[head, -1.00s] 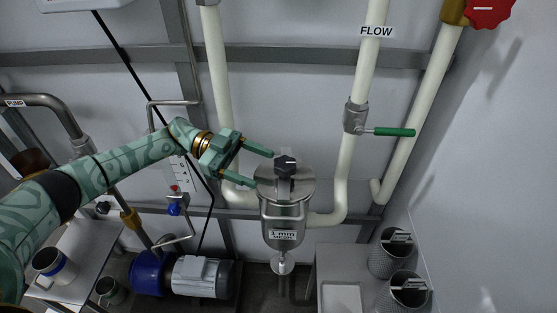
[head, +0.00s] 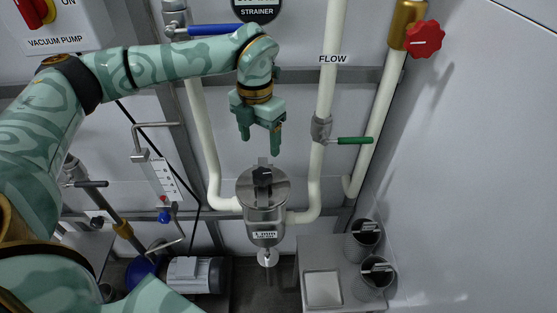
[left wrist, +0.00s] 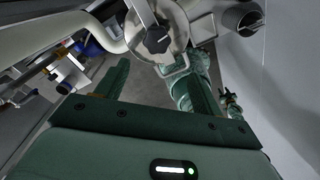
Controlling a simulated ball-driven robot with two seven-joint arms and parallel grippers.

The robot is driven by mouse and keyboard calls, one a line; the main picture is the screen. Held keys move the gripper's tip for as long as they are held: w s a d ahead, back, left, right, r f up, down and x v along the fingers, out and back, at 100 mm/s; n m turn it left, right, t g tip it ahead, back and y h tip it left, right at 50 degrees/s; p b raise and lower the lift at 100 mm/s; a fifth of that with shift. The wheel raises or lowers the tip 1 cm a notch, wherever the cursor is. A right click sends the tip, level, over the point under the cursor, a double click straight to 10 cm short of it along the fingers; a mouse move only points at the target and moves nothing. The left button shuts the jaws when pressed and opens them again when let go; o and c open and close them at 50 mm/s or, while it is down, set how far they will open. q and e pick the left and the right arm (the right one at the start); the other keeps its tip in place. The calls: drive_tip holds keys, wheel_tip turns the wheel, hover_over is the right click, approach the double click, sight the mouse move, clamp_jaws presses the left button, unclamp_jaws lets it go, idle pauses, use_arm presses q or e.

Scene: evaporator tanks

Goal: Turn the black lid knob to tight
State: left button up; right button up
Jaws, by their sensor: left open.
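The black lid knob (head: 263,176) sits on top of the round metal strainer lid (head: 250,190), on a bar across it. The strainer body (head: 265,222) hangs below, with a label reading 1 mm. My left gripper (head: 260,148) is open and empty, pointing down above the lid and apart from the knob. In the left wrist view the knob (left wrist: 157,40) shows beyond the open fingers (left wrist: 155,85), near the top of the picture. The right gripper cannot be made out in the head view.
White pipes (head: 207,150) rise on both sides of the strainer. A green-handled valve (head: 352,140) and a red knob (head: 424,39) are at right, a blue valve handle (head: 215,30) above my arm. Mesh baskets (head: 366,238) stand on the bench at lower right.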

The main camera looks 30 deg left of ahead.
sight(262, 174)
use_arm(q)
drive_tip(key=f+b, duration=0.1)
drive_tip(key=f, duration=0.5)
drive_tip(key=f+b, duration=0.1)
drive_tip(key=f, duration=0.4)
drive_tip(key=shift+w+a+f, duration=0.1)
drive_tip(key=shift+w+f, duration=0.1)
drive_tip(key=shift+f, duration=0.15)
drive_tip(key=c, duration=1)
